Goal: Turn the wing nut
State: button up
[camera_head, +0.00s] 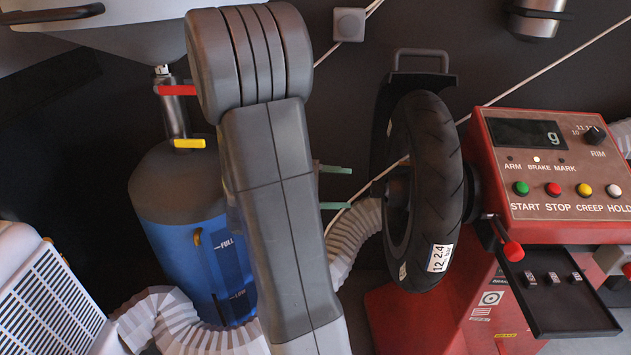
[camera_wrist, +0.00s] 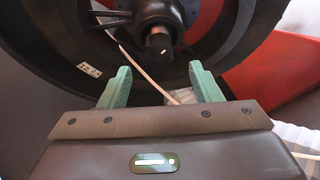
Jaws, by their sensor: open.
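A black motorcycle tyre on its wheel (camera_head: 430,160) is mounted upright on the red balancing machine. In the wrist view the wheel (camera_wrist: 60,50) fills the top, with its dark hub and a shaft end at the centre. A dark nut-like piece (camera_wrist: 158,35) sits around that shaft; its wings are hard to make out. In the head view the hub side (camera_head: 398,188) shows at the wheel's left face. My gripper (camera_head: 341,187) is open and empty, its green fingers pointing at the hub with a gap between. The wrist view shows both fingertips (camera_wrist: 160,70) below the hub, apart from it.
The red machine (camera_head: 545,180) has a button panel and a black tray (camera_head: 560,290) at right. A blue tank (camera_head: 165,200) with red and yellow valve handles stands left, behind my arm. A white ribbed hose (camera_head: 352,240) runs below my gripper. A thin pale cable crosses behind the wheel.

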aim_at(371, 189)
jog(key=p+v, duration=0.1)
jog(key=v, duration=0.4)
jog(key=shift+s+a+r, duration=0.1)
jog(key=shift+a, duration=0.25)
jog(key=shift+d, duration=0.1)
jog(key=b+x, duration=0.4)
jog(key=x, duration=0.9)
jog(key=shift+d, duration=0.3)
jog(key=shift+a, duration=0.1)
